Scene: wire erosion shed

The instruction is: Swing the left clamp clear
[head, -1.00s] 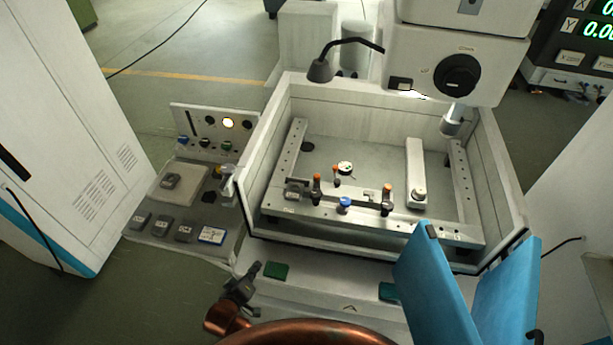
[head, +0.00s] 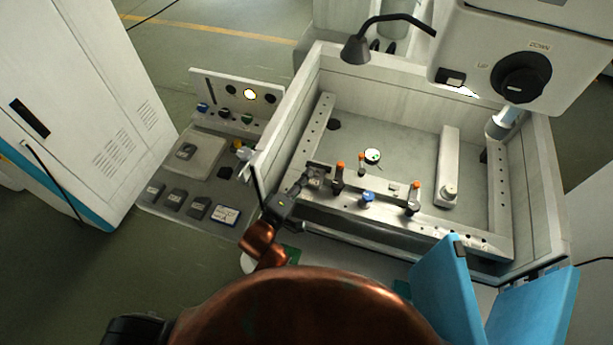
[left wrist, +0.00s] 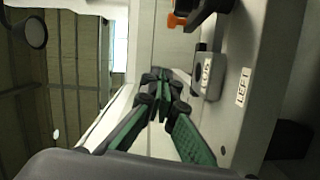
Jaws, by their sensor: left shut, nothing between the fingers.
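The left clamp (head: 338,184) is a dark post with an orange-tipped handle on the front rail of the work tank (head: 325,105). In the left wrist view its dark body and orange tip (left wrist: 178,20) show at the top, partly cut off. A "LEFT" label (left wrist: 243,87) is on the rail beside a small grey labelled block (left wrist: 208,78). My left gripper (head: 304,182) is shut and empty over the tank's front left corner, left of the clamp and apart from it. Its closed fingertips (left wrist: 160,82) show in the left wrist view. My right gripper is not in view.
A similar orange-tipped clamp (head: 414,205) stands further right on the rail, with a blue knob (head: 367,198) between them. The machine head (head: 500,65) overhangs the back right. Blue panels (head: 450,285) stand at the front right.

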